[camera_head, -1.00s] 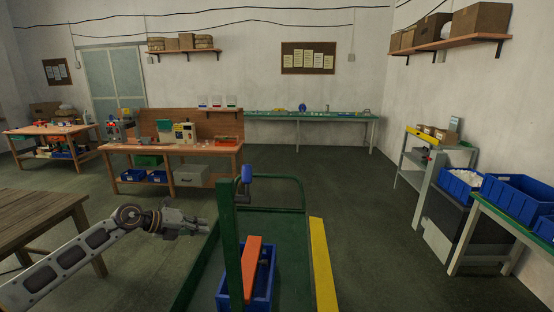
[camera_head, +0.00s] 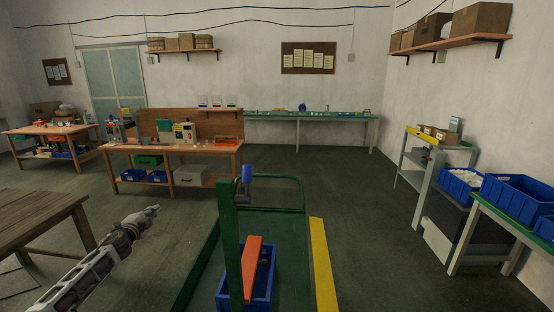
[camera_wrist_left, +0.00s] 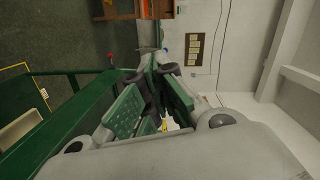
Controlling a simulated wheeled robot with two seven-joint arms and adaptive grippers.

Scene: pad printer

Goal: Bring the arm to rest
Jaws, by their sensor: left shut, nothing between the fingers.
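My left arm comes in from the lower left in the head view. Its gripper (camera_head: 150,213) points up and to the right, in free air between the wooden table at the left and the green frame. The left wrist view shows the gripper's green-padded fingers (camera_wrist_left: 160,75) closed together, with nothing held between them. My right gripper does not show in either view.
A green frame (camera_head: 228,255) with a blue bin (camera_head: 262,290) and an orange part (camera_head: 251,262) stands at the front centre. A wooden table (camera_head: 35,212) is at the left. A workbench (camera_head: 170,149) stands farther back. Open floor (camera_head: 360,190) lies to the right.

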